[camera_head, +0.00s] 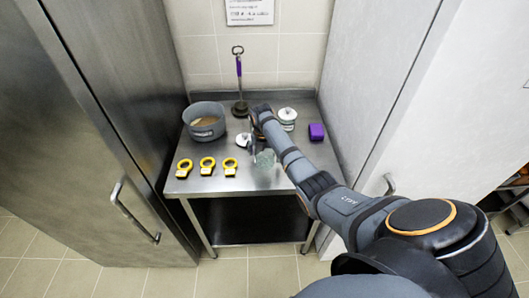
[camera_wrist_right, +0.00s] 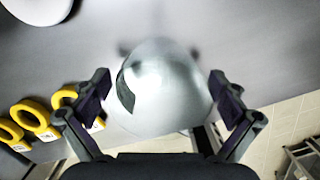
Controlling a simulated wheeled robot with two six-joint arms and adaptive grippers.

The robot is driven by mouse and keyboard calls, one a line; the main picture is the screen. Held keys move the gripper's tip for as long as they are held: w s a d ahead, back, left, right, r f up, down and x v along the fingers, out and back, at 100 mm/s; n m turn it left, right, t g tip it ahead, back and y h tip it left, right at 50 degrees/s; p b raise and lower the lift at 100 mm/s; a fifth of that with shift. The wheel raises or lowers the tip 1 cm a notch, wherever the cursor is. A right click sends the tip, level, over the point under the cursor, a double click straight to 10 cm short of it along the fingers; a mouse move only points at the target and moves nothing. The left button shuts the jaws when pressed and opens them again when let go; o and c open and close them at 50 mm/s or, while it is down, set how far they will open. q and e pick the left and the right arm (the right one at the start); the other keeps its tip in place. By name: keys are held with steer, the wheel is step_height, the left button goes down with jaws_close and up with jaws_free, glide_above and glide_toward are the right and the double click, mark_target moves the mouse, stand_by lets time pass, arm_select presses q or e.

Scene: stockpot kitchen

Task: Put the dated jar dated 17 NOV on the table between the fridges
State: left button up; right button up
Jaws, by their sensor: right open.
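The steel table (camera_head: 200,184) stands between the two fridges. A jar with a white lid (camera_head: 287,114) stands at its back right. Another white-lidded item (camera_head: 243,140) is partly hidden by my right gripper. A clear, glass-like object (camera_head: 265,158) stands near the table's front; no date can be read on any of them. My right gripper (camera_head: 254,152) is open above the table. In the wrist view, its fingers (camera_wrist_right: 160,95) are spread on either side of a clear, rounded object (camera_wrist_right: 165,85) with a dark patch; I cannot tell whether they touch it. My left gripper is not in view.
A grey pot (camera_head: 205,122) stands at the table's back left. Several yellow rings (camera_head: 207,164) line the front left. Fridges (camera_head: 85,150) (camera_head: 375,70) flank the table closely.

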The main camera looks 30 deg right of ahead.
step_height(320, 180, up, 12)
steer(key=a+b, duration=0.1)
steer(key=shift+s, duration=0.4)
steer(key=shift+a+f, duration=0.1)
steer(key=shift+f, duration=0.05)
